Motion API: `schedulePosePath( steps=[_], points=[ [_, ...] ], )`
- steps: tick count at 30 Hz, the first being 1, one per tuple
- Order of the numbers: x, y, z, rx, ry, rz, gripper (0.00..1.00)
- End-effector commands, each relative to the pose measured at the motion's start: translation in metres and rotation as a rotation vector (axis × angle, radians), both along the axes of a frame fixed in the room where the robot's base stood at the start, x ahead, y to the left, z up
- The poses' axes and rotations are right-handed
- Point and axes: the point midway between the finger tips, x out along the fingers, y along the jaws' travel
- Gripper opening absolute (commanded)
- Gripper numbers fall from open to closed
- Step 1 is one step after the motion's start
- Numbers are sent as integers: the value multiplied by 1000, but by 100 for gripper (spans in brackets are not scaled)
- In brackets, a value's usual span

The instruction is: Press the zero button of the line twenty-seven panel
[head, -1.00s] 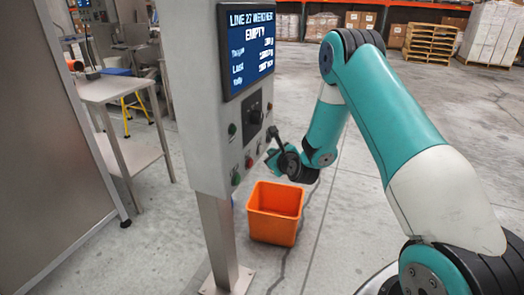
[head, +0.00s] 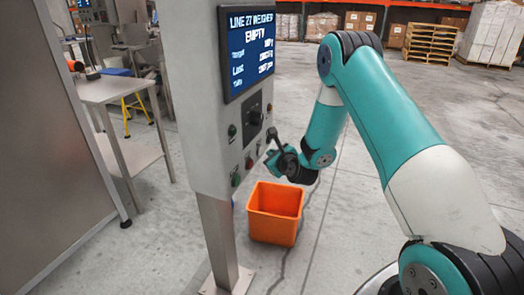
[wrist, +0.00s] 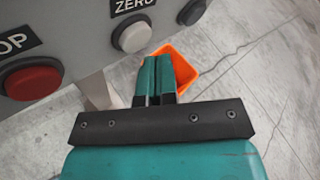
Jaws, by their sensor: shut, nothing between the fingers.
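The line 27 weigher panel (head: 205,100) is a grey box on a post, with a lit screen (head: 251,45) reading "LINE 27 WEIGHER" and "EMPTY". In the wrist view, the zero button (wrist: 133,37) is a round pale grey cap in a dark ring, under a "ZERO" label (wrist: 131,5). My gripper (wrist: 154,62) is shut and empty, its teal fingertips just below and right of the zero button in the picture. I see no contact with it. In the head view, my gripper (head: 270,158) is beside the panel's lower front face.
A red button (wrist: 30,80) under a label ending "OP" sits left of zero, and a dark button (wrist: 192,12) sits right. An orange bin (head: 274,214) stands on the floor below. A steel table (head: 112,90) is at left. Open floor lies at right.

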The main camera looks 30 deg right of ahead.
Motion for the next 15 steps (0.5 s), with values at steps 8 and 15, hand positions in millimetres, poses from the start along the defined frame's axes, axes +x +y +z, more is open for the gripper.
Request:
schedulePosePath(
  steps=[8,15],
  points=[
    [5,4,2,0,0,1,0],
    [5,4,0,1,-1,0,0]
  ],
)
